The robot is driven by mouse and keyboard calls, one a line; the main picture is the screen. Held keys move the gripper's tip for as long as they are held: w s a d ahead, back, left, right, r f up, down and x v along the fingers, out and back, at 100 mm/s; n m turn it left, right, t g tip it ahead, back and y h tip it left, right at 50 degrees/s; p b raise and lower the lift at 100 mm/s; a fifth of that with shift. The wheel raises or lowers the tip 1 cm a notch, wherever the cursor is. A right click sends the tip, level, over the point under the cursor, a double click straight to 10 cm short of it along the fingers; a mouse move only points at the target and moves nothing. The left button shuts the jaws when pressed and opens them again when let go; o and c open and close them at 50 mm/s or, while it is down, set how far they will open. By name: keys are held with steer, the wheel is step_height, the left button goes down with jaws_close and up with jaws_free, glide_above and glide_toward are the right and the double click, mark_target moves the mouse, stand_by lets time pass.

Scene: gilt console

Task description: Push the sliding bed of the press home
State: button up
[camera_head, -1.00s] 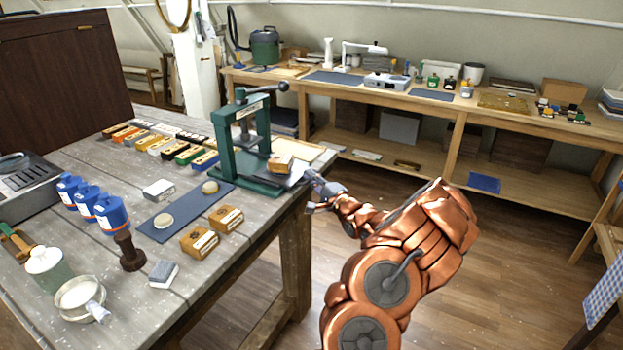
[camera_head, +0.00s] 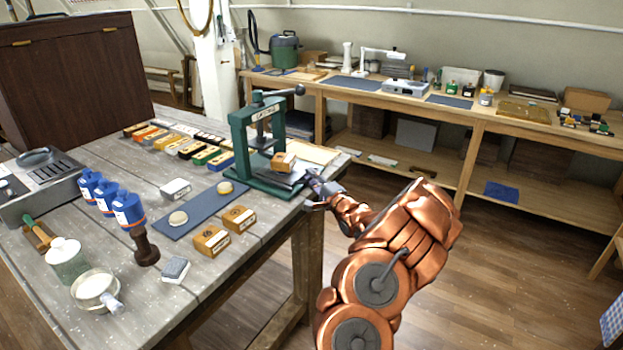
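The green press (camera_head: 254,135) stands at the far right corner of the grey wooden table, with a dark lever and round knob on top. Its sliding bed (camera_head: 290,182) is a grey plate sticking out from the frame toward the table's right edge. A small tan box with a white label (camera_head: 283,162) sits on the bed, beside the press's upright. My gripper (camera_head: 314,190) is at the bed's outer end, just past the table edge. It looks close to or touching the bed; I cannot tell which. Its fingers are too small and overlapped to judge.
Two tan boxes (camera_head: 225,231) stand on the table near its right edge. A blue mat (camera_head: 190,215) with round pieces lies left of the press. Blue bottles (camera_head: 128,212) and a dark stamp handle (camera_head: 145,248) stand further left. Floor right of the table is clear.

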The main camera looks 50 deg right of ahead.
steer(key=shift+o, duration=0.9)
steer(key=v, duration=0.8)
